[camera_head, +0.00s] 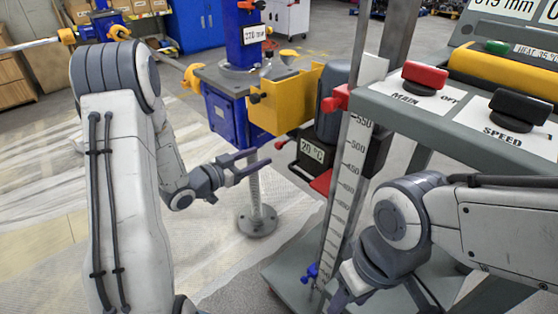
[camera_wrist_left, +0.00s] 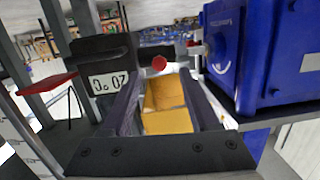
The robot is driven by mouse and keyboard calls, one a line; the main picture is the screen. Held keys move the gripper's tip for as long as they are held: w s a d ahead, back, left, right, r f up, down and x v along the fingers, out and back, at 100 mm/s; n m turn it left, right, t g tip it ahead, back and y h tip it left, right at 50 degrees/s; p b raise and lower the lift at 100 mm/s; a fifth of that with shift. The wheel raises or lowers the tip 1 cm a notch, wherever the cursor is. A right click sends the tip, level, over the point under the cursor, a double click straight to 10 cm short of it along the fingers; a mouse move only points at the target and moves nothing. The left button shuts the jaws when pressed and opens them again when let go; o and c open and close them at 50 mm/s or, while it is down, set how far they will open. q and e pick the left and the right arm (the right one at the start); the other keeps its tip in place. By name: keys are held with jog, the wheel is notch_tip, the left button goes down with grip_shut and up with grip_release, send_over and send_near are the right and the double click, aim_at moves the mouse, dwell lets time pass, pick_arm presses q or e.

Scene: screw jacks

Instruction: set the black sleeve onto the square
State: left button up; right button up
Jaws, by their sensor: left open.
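I cannot make out for certain which part is the black sleeve, nor the square. My left gripper (camera_head: 246,166) is open and empty, in front of the blue column's foot and left of a black box (camera_head: 312,159) labelled 20 °C. In the left wrist view its fingers (camera_wrist_left: 165,92) stand apart, with a yellow bin (camera_wrist_left: 165,105) seen between them. The labelled black box (camera_wrist_left: 108,82) shows left of the fingers there, with a round red knob (camera_wrist_left: 159,63) near the middle. My right gripper (camera_head: 348,285) is low, beside the scale post, and its jaws are unclear.
The yellow bin (camera_head: 287,102) hangs beside a blue housing (camera_head: 226,113). A scale post (camera_head: 345,185) stands between the arms. A grey panel (camera_head: 450,117) with red, green and black knobs is at right. The floor at the lower middle is fairly clear.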

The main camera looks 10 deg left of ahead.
aim_at(276, 146)
pick_arm(q)
jog(key=shift+t+h, duration=0.5)
jog(key=shift+h, duration=0.2)
jog(key=b+x, duration=0.2)
jog(key=x, duration=0.7)
pick_arm(e)
notch_tip(276, 146, down, 3)
jog(key=shift+f, duration=0.15)
pick_arm(q)
grip_shut()
jog(key=shift+a, duration=0.1)
dwell(0.4)
